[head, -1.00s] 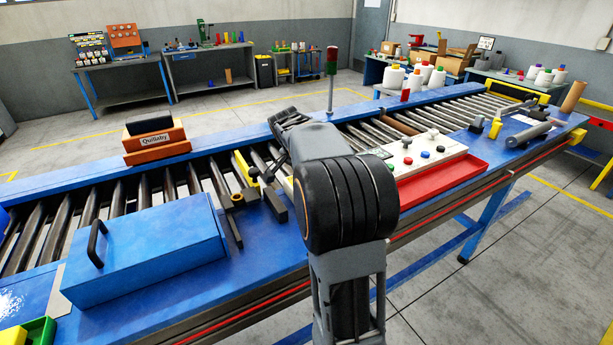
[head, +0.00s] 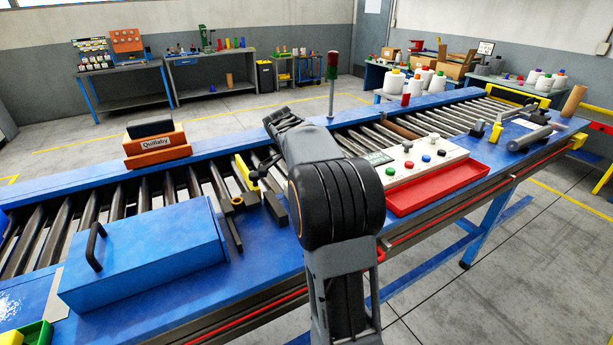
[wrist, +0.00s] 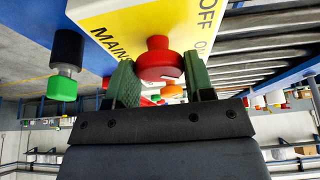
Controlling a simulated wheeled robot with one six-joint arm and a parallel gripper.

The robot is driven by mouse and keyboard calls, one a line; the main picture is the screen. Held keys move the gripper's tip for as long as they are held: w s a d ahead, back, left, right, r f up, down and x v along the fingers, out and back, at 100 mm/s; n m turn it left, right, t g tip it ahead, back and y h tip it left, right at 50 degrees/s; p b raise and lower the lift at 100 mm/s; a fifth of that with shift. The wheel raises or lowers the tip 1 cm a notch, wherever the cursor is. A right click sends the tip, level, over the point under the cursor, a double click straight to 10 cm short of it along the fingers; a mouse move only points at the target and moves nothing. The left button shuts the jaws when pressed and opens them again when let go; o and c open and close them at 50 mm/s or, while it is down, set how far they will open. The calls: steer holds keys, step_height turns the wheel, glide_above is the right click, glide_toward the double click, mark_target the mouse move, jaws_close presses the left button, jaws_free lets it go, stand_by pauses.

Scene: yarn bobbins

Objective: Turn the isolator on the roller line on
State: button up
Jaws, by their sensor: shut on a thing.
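The isolator is a yellow-faced white box (wrist: 118,18) at the top of the wrist view, with the letters MAIN and OFF and part of another word on its face. Its red rotary knob (wrist: 160,58) stands out from that face. My gripper (wrist: 161,74) has its two green fingers on either side of the knob, shut on it. I cannot tell which marking the knob points to. In the head view my own arm hides the isolator, the knob and my fingertips.
A black-and-green knob-like part (wrist: 64,78) stands left of my fingers. In the head view a white button panel (head: 425,158) and red tray (head: 438,187) lie right of my arm, a blue toolbox (head: 145,255) left. Rollers (head: 180,185) run behind.

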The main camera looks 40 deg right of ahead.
steer(key=o, duration=0.9)
steer(key=shift+r, duration=0.1)
steer(key=s+v, duration=0.1)
steer(key=v, duration=1.2)
steer(key=shift+w+r+p, duration=0.3)
steer(key=shift+w+r, duration=0.05)
steer(key=shift+w, duration=0.1)
steer(key=shift+a, duration=0.1)
